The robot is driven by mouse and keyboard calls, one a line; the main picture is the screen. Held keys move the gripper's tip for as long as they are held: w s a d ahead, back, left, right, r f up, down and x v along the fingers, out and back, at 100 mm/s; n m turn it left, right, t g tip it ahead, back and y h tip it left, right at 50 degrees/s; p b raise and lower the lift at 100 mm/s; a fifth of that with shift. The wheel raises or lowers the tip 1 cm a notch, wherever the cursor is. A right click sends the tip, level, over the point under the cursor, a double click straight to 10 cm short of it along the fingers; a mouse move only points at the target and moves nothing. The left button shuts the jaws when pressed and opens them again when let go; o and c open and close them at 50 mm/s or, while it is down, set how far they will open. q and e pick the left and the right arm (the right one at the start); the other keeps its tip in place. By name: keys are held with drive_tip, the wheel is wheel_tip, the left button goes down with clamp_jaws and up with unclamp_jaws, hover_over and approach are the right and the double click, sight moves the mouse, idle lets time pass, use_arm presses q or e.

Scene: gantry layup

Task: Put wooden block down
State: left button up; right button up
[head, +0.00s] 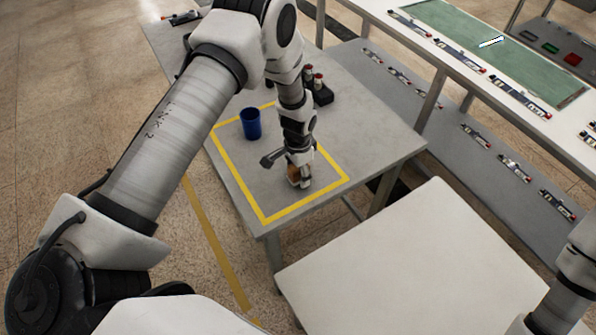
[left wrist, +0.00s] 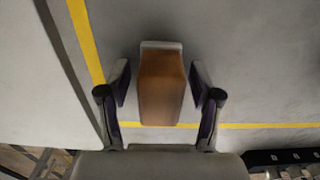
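The wooden block (head: 293,174) is brown and is at the near part of the yellow-taped area on the grey table (head: 385,140). In the left wrist view the block (left wrist: 161,88) lies between the two fingers of my left gripper (left wrist: 159,82), with a visible gap on each side. My left gripper (head: 299,180) is open around the block, low over the table. The gripper partly hides the block in the head view, and I cannot tell for sure whether its underside touches the table. My right gripper is out of view.
A blue cup (head: 251,123) stands inside the yellow tape outline (head: 305,200). Dark items with red tops (head: 316,88) stand behind my left arm. A white surface (head: 420,260) is at front right, and a long bench (head: 450,55) with a green mat (head: 500,45) is beyond.

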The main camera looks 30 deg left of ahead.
use_arm(q)
drive_tip(key=shift+s+d+r, duration=0.1)
drive_tip(key=shift+r, duration=0.1)
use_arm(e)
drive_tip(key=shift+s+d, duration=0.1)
use_arm(q)
drive_tip(key=shift+r, duration=0.15)
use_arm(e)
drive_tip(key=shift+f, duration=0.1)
use_arm(q)
wheel_tip(320, 180, up, 11)
drive_tip(key=b, duration=0.3)
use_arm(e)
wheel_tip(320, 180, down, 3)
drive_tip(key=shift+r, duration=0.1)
use_arm(q)
drive_tip(key=shift+r, duration=0.3)
